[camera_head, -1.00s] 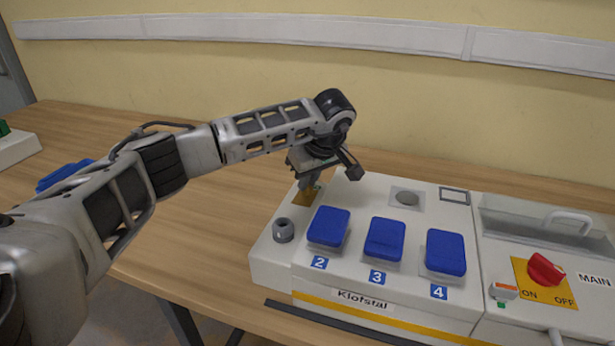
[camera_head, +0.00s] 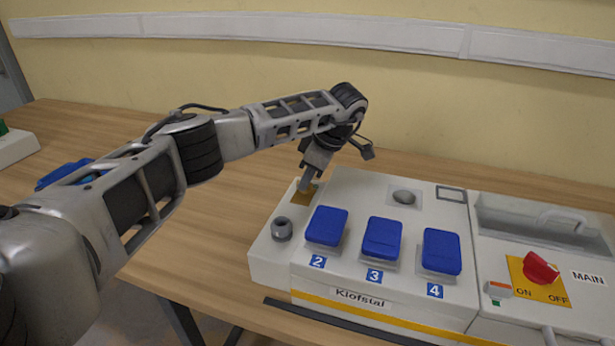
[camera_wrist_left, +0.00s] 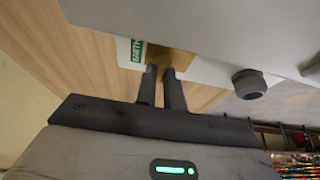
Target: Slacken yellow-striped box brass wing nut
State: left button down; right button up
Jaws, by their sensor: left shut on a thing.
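The yellow-striped box (camera_head: 345,285), labelled Klofstal, stands on the wooden table. A brass plate (camera_head: 302,198) lies on its lower left ledge, next to a grey round fitting (camera_head: 282,229). My left gripper (camera_head: 305,187) reaches down over this plate, its fingers shut on the brass wing nut. In the left wrist view, the two fingertips (camera_wrist_left: 162,70) are close together at the brass plate (camera_wrist_left: 180,62), beside a green EARTH label (camera_wrist_left: 137,52). The nut itself is mostly hidden between the fingers. My right gripper is not in view.
Blue socket lids (camera_head: 382,238) numbered 2, 3 and 4 sit right of the plate. A red rotary switch (camera_head: 541,267) is on the right-hand part. Another blue-lidded thing (camera_head: 65,174) lies behind my left arm. The table behind the box is clear.

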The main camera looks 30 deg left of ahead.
pick_arm(q)
jog(key=shift+r, duration=0.1)
dwell(0.3)
jog(key=c, duration=1.5)
grip_release()
jog(key=v, duration=1.5)
jog(key=shift+r+b, duration=0.4)
jog(key=shift+b, duration=0.05)
jog(key=shift+d, duration=0.1)
